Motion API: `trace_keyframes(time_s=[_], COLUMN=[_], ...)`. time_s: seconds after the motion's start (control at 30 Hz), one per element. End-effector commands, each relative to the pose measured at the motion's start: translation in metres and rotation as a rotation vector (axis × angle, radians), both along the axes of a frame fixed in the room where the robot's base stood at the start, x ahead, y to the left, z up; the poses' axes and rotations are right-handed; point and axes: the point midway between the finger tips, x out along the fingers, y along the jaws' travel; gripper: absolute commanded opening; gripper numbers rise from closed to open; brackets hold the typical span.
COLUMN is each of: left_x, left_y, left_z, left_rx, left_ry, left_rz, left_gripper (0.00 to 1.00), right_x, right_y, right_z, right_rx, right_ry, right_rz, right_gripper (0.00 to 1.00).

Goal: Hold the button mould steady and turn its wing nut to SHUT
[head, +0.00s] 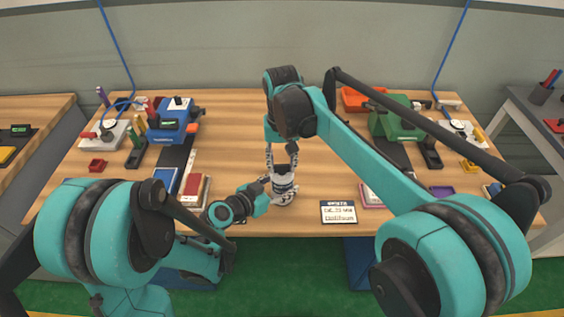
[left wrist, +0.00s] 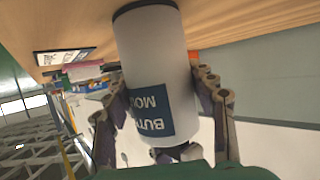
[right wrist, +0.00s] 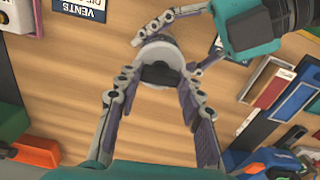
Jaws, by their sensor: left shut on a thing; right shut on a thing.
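The button mould (head: 284,187) is a white cylinder with a blue label, standing near the table's front middle. It fills the middle of the left wrist view (left wrist: 158,60), upside down there. My left gripper (left wrist: 155,82) is shut around its body, one finger on each side. My right gripper (head: 283,158) reaches down from above, its fingers closed in at the mould's top. In the right wrist view a dark wing nut (right wrist: 158,74) sits on the pale top between the right fingertips (right wrist: 160,84). No SHUT mark can be read.
A printed card (head: 338,212) lies on the wooden table (head: 235,130) right of the mould. Books (head: 193,186) lie to the left. A blue machine (head: 170,120) stands back left, a green one (head: 398,120) back right. The table behind the mould is mostly clear.

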Motion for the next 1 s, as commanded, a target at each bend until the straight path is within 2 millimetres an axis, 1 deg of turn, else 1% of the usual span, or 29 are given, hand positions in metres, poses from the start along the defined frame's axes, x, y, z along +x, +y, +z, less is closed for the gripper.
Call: trace_keyframes(time_s=[0.47, 0.5, 0.53, 0.57, 0.87, 1.0], left_x=[0.0, 0.0, 0.0, 0.0, 0.0, 0.0], left_y=[0.0, 0.0, 0.0, 0.0, 0.0, 0.0], left_z=[0.001, 0.0, 0.001, 0.0, 0.0, 0.0], left_rx=[-0.001, -0.001, -0.001, -0.001, -0.001, -0.001], left_ry=[0.0, 0.0, 0.0, 0.0, 0.0, 0.0], left_rz=[0.0, 0.0, 0.0, 0.0, 0.0, 0.0], left_gripper=[0.0, 0.0, 0.0, 0.0, 0.0, 0.0], right_x=[0.001, 0.001, 0.001, 0.001, 0.0, 0.0], right_y=[0.0, 0.0, 0.0, 0.0, 0.0, 0.0], right_z=[0.0, 0.0, 0.0, 0.0, 0.001, 0.013], right_rx=[0.0, 0.0, 0.0, 0.0, 0.0, 0.0], right_ry=[-0.002, -0.002, -0.002, -0.002, -0.001, -0.001], right_rz=[-0.014, -0.014, -0.014, -0.013, -0.012, -0.012], right_gripper=[0.08, 0.45, 0.53, 0.59, 0.59, 0.59])
